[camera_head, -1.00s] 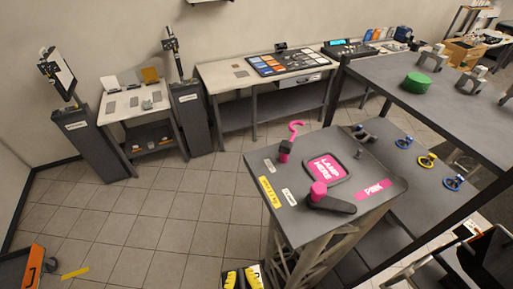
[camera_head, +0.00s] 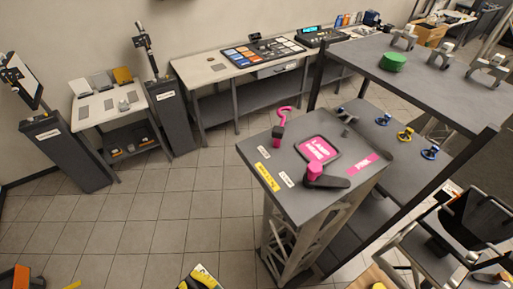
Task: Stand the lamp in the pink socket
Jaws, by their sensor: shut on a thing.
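The pink socket place (camera_head: 318,149) is a pink square pad in a dark frame, lettered "LAMP HERE", on top of a grey stand. The pad looks bare. A pink label (camera_head: 361,162) reading "PINK" lies to its right. A pink knob (camera_head: 315,168) on a black lever sits at its front edge. A pink hook (camera_head: 284,112) on a dark base rises at its back left. I cannot make out the lamp. My gripper is not in view.
A dark shelf rack (camera_head: 421,86) with a green round piece (camera_head: 393,62) stands close behind the stand's right side. A dark folding chair (camera_head: 485,218) stands at the lower right. Yellow-and-black items (camera_head: 203,279) lie at the bottom edge. The tiled floor (camera_head: 150,215) left is mostly clear.

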